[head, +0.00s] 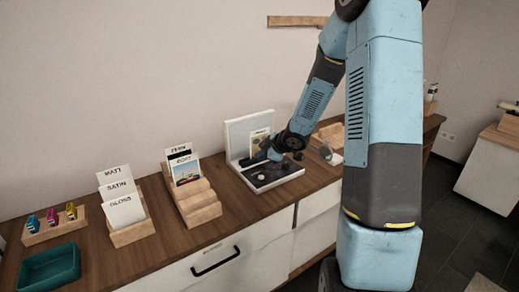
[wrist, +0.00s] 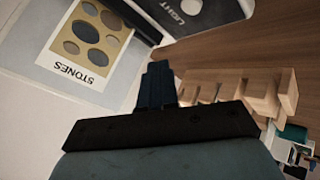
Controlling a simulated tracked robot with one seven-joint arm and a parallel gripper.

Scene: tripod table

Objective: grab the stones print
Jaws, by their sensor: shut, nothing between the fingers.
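The stones print (wrist: 92,33) is a white-bordered card with a tan picture of dark oval stones and the word STONES, seen upside down in the wrist view. It rests against a pale panel. In the head view, the print (head: 259,141) leans against the raised white lid of an open case (head: 240,133). My gripper (wrist: 159,70) is shut and empty, with its fingertips apart from the print, below and right of it in the wrist view. In the head view, my gripper (head: 273,154) is in front of the lid, partly hidden by my wrist.
A dark piece marked LIGHT (wrist: 187,14) lies beside the print. A stepped wooden rack (head: 195,198) holds cards marked FERN and PORT. Further left stand a MATT, SATIN, GLOSS card holder (head: 128,226) and a teal tray (head: 50,267). Bare counter lies between rack and case.

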